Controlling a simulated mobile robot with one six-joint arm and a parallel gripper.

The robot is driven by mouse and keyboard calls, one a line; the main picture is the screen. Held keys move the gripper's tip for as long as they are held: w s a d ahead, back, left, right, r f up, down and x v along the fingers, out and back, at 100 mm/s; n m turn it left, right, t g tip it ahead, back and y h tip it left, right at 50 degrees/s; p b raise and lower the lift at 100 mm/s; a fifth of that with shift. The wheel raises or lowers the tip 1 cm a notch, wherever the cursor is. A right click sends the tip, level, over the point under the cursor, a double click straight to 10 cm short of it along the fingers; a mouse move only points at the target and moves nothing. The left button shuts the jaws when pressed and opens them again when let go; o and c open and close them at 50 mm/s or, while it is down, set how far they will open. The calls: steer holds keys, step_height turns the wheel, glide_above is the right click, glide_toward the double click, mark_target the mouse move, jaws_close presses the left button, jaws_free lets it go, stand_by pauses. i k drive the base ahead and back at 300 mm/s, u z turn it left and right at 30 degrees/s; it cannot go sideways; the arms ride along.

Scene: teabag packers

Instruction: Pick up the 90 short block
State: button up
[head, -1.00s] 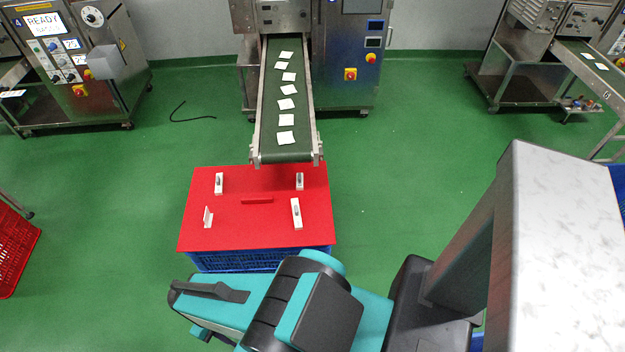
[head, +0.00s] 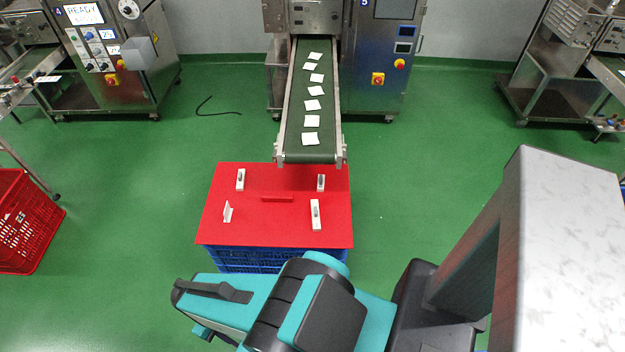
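Several white blocks sit on a red board. A short upright-looking block (head: 240,179) is at the back left and another short block (head: 321,183) at the back right. A longer block (head: 315,214) is at the front right. An L-shaped white piece (head: 227,212) is at the front left. No markings are legible, so I cannot tell which one is the 90 short block. My teal and black arm is folded in front of the board, apart from the blocks. I cannot make out my gripper's fingers.
The red board (head: 270,228) with a red bar (head: 278,199) lies on a blue crate (head: 250,262). A conveyor (head: 313,152) carrying white teabags ends just behind it. A red basket (head: 30,225) stands at left. Green floor is open on both sides of the crate.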

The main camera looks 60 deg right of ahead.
mark_target(321, 181)
steer(key=i, duration=0.85)
steer(key=z, duration=0.05)
